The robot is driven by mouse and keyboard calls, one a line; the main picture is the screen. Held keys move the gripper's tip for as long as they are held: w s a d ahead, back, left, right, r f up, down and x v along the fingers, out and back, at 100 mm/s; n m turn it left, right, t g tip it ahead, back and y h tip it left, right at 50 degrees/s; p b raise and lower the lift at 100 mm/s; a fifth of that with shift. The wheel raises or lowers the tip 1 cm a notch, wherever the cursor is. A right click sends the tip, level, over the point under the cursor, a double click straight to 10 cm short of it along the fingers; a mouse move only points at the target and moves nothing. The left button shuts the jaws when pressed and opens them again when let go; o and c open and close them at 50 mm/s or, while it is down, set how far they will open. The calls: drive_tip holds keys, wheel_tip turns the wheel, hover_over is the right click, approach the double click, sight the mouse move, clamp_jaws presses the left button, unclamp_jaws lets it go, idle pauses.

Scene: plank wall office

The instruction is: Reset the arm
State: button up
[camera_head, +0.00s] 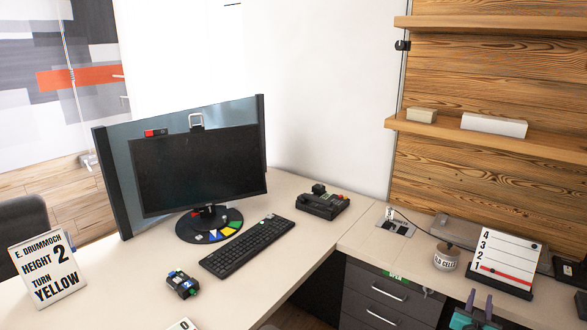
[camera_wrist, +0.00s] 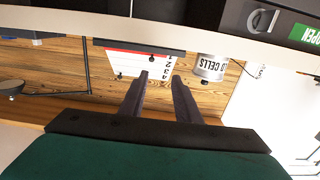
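My gripper (camera_head: 479,299) shows at the bottom right of the head view, with its two dark fingers pointing up in the picture, in front of the right-hand desk. In the wrist view, which looks upside down, my gripper (camera_wrist: 162,78) has its two fingers apart with nothing between them. Beyond the fingertips there I see the numbered white board (camera_wrist: 135,62) and the cell cup (camera_wrist: 210,68). The rest of my arm is mostly out of view.
The numbered board (camera_head: 505,263) and the cup (camera_head: 446,258) stand on the right desk above dark drawers (camera_head: 388,295). A monitor (camera_head: 200,168), keyboard (camera_head: 247,247), black device (camera_head: 323,203) and sign (camera_head: 48,270) occupy the left desk. Wooden shelves (camera_head: 480,139) hang at right.

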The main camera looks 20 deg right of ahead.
drive_tip(key=w+a+f+n+t+y, duration=0.2)
drive_tip(key=w+a+f+y, duration=0.15)
drive_tip(key=w+a, duration=0.65)
drive_tip(key=w+a+f+n+t+y, duration=0.1)
drive_tip(key=w+a+f+n+y, duration=0.15)
drive_tip(key=w+a+f, duration=0.6)
drive_tip(key=a+f+n+g+y, duration=0.15)
drive_tip(key=a+f, duration=0.25)
drive_tip(key=a, duration=0.4)
drive_tip(key=w+a+f+y, duration=0.1)
drive_tip(key=a+f+y, duration=0.15)
drive_tip(key=a, duration=0.45)
drive_tip(key=a+f+n+g+y, duration=0.1)
drive_tip(key=a+f, duration=0.3)
drive_tip(key=a, duration=0.4)
drive_tip(key=s+a+f+n+g+y, duration=0.3)
drive_tip(key=s+a+f+g, duration=0.4)
drive_tip(key=s+a+f, duration=0.85)
drive_tip(key=s+a+g, duration=0.2)
drive_tip(key=s+g, duration=0.2)
drive_tip(key=s, duration=0.5)
drive_tip(key=s+a+r+n+g, duration=0.1)
drive_tip(key=s+a+g, duration=0.1)
drive_tip(key=s+g, duration=0.3)
drive_tip(key=s, duration=0.4)
drive_tip(key=shift+s+r+y, duration=0.15)
drive_tip(key=shift+s+y, duration=0.25)
